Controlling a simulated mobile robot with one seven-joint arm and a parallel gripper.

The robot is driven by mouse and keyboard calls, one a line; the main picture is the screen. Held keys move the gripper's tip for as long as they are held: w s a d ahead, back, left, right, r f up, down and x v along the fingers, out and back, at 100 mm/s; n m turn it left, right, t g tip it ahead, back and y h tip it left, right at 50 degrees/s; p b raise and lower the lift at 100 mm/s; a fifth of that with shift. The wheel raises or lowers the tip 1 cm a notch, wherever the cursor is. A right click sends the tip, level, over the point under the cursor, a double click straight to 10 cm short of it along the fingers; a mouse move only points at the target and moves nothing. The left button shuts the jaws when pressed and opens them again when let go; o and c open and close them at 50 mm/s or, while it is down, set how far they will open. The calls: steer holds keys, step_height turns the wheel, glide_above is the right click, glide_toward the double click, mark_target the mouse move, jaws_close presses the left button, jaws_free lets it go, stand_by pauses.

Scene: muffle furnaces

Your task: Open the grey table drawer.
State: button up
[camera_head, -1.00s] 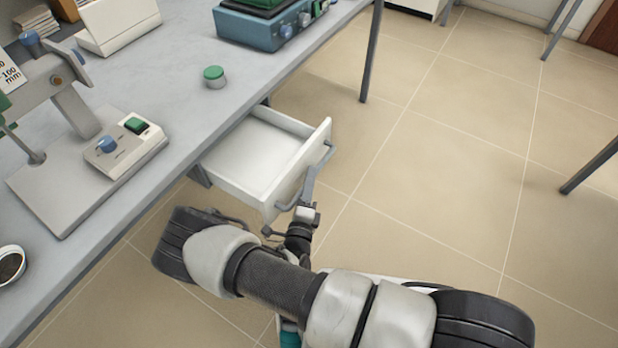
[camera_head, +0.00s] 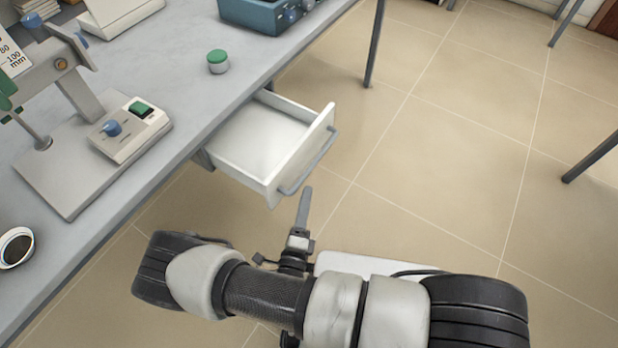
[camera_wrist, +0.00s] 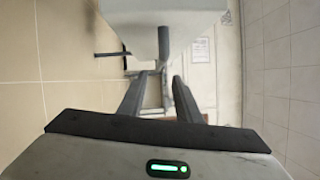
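The white drawer (camera_head: 268,140) under the grey table (camera_head: 100,230) stands pulled out and empty, and its grey bar handle (camera_head: 309,165) is on its front. In the wrist view a pale panel, likely the drawer front (camera_wrist: 160,14), is at the top with a dark handle (camera_wrist: 164,42) below it. My gripper (camera_head: 304,205) is just in front of the drawer, apart from the handle. In the wrist view its two fingers (camera_wrist: 159,88) are spread with nothing between them. From the head view only one finger shows clearly.
On the table are a device with a blue knob and green switch (camera_head: 128,130), a green-lidded jar (camera_head: 218,62), a blue device (camera_head: 262,14) and a dark-filled dish (camera_head: 15,247). Table legs (camera_head: 375,45) stand on the tiled floor, which is clear at right.

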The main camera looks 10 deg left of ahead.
steer(key=s, duration=0.5)
steer(key=shift+s+f, duration=0.25)
steer(key=shift+s, duration=0.15)
